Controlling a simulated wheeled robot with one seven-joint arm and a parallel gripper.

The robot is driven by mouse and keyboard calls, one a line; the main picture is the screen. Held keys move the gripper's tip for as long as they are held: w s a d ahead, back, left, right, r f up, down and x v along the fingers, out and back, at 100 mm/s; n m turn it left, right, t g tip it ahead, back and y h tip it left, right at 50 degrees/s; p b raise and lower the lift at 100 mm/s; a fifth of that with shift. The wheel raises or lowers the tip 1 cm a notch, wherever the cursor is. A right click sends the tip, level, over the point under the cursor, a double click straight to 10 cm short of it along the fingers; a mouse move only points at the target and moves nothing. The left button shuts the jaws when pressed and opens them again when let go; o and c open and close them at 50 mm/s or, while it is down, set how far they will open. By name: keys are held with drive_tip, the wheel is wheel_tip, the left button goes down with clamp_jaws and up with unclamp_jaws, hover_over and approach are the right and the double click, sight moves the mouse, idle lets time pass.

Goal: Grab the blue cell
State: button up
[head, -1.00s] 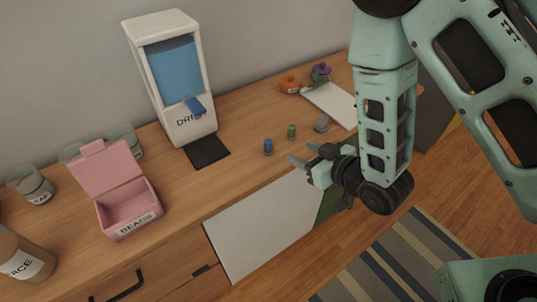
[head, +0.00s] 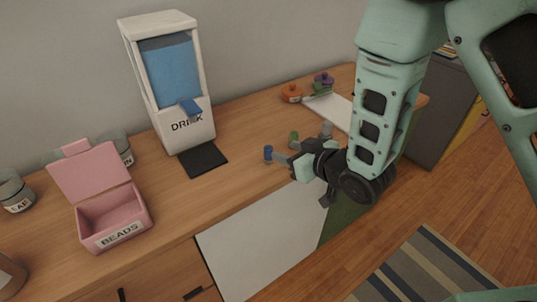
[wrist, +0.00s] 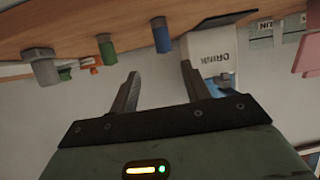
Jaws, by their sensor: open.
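In the wrist view the blue cell (wrist: 161,38) is ahead of the gap between my fingertips, apart from both. My gripper (head: 286,154) is open and empty, low over the counter's front edge, just right of the blue cell. Its two fingers (wrist: 160,70) show spread in the wrist view. A green cell (head: 293,138) and a grey cell (head: 326,128) stand to the right of the blue one, partly behind my gripper.
An open pink beads box (head: 118,222) is at the left.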

sight(269, 148)
drive_tip(key=x, duration=0.3)
drive_tip(key=p+x, duration=0.1)
drive_tip(key=shift+a+f, duration=0.15)
drive_tip(key=shift+a, duration=0.35)
drive_tip(key=shift+w+a+f, duration=0.25)
drive_tip(key=shift+w+a, duration=0.05)
drive_tip(key=shift+w, duration=0.1)
clamp_jaws()
